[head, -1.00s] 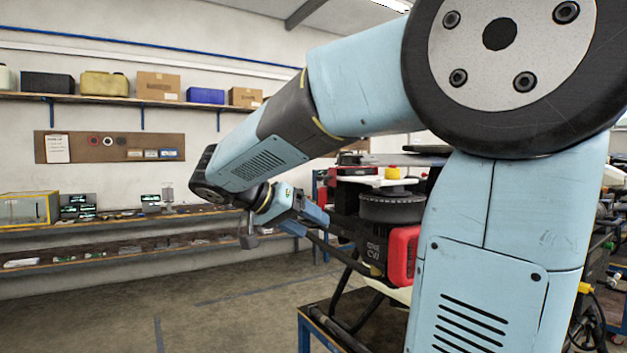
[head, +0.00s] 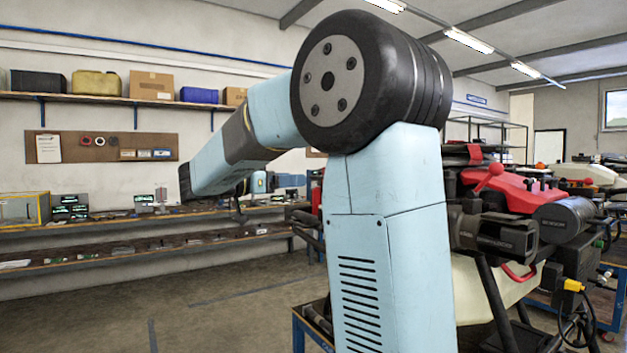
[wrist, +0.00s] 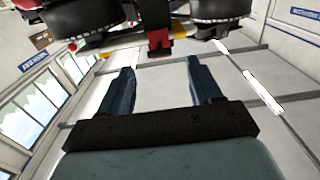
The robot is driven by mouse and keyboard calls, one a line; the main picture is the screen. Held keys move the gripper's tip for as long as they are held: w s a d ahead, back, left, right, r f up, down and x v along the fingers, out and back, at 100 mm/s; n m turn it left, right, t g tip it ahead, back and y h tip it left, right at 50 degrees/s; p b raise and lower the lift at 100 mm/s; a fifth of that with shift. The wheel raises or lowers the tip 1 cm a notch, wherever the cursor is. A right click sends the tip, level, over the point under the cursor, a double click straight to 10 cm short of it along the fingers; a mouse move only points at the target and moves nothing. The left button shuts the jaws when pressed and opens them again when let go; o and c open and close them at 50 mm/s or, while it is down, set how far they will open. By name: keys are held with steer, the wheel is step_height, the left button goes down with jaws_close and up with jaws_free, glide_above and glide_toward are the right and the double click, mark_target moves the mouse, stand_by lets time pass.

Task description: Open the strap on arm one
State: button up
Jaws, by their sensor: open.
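The spray drone (head: 510,195) stands at the right of the head view, with red and black parts and dark cylinders, partly hidden behind my arm. In the wrist view, two dark round drone parts, one at the left (wrist: 85,35) and one at the right (wrist: 220,10), show along the top edge. A red piece (wrist: 158,40) hangs between them. I cannot tell whether it is the strap on arm one. My gripper (wrist: 160,66) is open and empty, its two dark blue fingers wide apart, apart from the red piece in the picture. It is not clear in the head view.
A blue-framed cart (head: 299,335) stands under the drone. A shelf with boxes (head: 152,85) and a long workbench (head: 100,222) run along the left wall. The floor (head: 220,310) at the left is clear. More equipment crowds the far right.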

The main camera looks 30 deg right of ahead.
mark_target(313, 178)
steer(key=d, duration=0.8)
steer(key=shift+w, duration=0.1)
steer(key=shift+a, duration=0.1)
jaws_close()
stand_by(0.4)
